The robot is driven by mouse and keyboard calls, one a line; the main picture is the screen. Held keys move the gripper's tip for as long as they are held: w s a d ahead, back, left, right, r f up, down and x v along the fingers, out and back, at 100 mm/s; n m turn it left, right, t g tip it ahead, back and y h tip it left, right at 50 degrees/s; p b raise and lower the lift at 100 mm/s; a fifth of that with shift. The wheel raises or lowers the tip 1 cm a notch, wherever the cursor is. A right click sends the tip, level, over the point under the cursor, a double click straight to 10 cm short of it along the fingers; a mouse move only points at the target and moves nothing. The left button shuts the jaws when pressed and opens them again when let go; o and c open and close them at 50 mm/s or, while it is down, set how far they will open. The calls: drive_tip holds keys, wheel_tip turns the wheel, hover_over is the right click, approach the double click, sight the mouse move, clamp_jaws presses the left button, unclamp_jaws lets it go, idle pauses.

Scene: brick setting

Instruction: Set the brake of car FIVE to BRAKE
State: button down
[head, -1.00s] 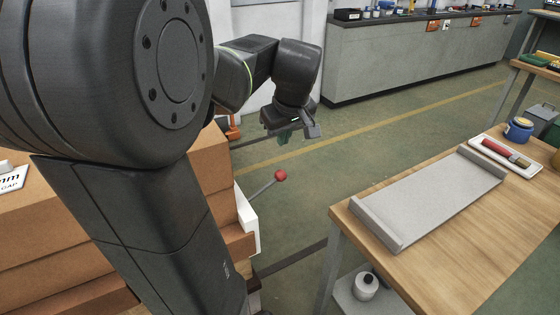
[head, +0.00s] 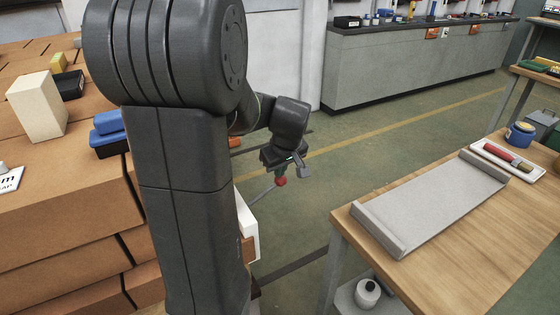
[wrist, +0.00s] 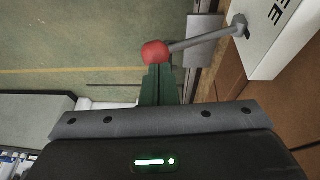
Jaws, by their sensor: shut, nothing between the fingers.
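The brake lever is a thin grey rod with a red ball (head: 281,181) on its end, slanting up and out from a white panel (head: 247,230) at the side of the brick stack. In the wrist view the rod (wrist: 200,40) runs from the panel (wrist: 275,35), which has dark letters partly cut off, to the red ball (wrist: 155,52). My gripper (head: 283,170) is at the ball, just above it in the head view. In the wrist view its green fingers (wrist: 159,82) are together, with their tips right at the ball; contact is unclear. No car number is readable.
A wooden table (head: 450,250) with a grey tray (head: 435,200) stands to the right. The brick stack (head: 60,220) on the left carries a pale block (head: 37,106) and blue box (head: 108,122). Open floor lies beyond the lever.

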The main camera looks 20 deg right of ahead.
drive_tip(key=shift+w+d+f, duration=0.1)
drive_tip(key=shift+f, duration=0.35)
drive_tip(key=shift+d+f+y, duration=0.5)
drive_tip(key=shift+f, duration=0.05)
drive_tip(key=d+f+m+y+b, duration=0.1)
drive_tip(key=d+f+y+b, duration=0.1)
drive_tip(key=f+y, duration=0.4)
drive_tip(key=shift+w+d+f, duration=0.15)
drive_tip(key=shift+d+f, duration=0.45)
drive_tip(key=shift+f, duration=1.5)
